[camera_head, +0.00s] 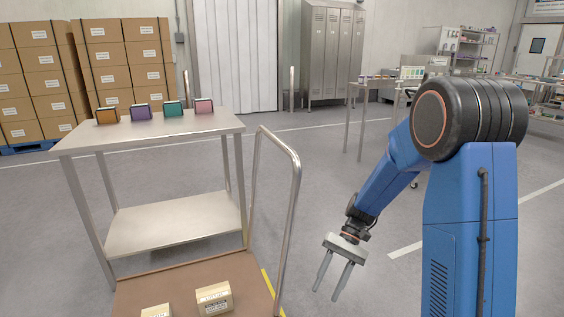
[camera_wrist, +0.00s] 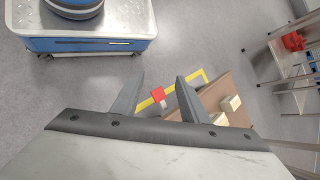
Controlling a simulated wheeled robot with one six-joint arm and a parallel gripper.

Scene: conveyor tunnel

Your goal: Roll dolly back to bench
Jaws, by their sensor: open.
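The dolly (camera_head: 175,287) is a low brown deck with an upright bent metal handle (camera_head: 293,195) at its right side. Two small cartons sit on it, one near the middle (camera_head: 214,297) and one cut off by the lower edge (camera_head: 156,312). The bench (camera_head: 150,145) is a metal table with a lower shelf, just behind the dolly. My gripper (camera_head: 329,292) points down, open and empty, to the right of the handle and apart from it. In the wrist view, the dolly deck (camera_wrist: 212,96) shows beyond the fingers, partly hidden by the right one.
Several coloured items (camera_head: 140,111) stand on the bench. Yellow floor tape (camera_head: 267,280) runs along the dolly. In the wrist view, a small red object (camera_wrist: 157,94) appears between the fingers. Stacked cartons (camera_head: 45,80) stand at back left, lockers (camera_head: 332,50) behind. Floor between is clear.

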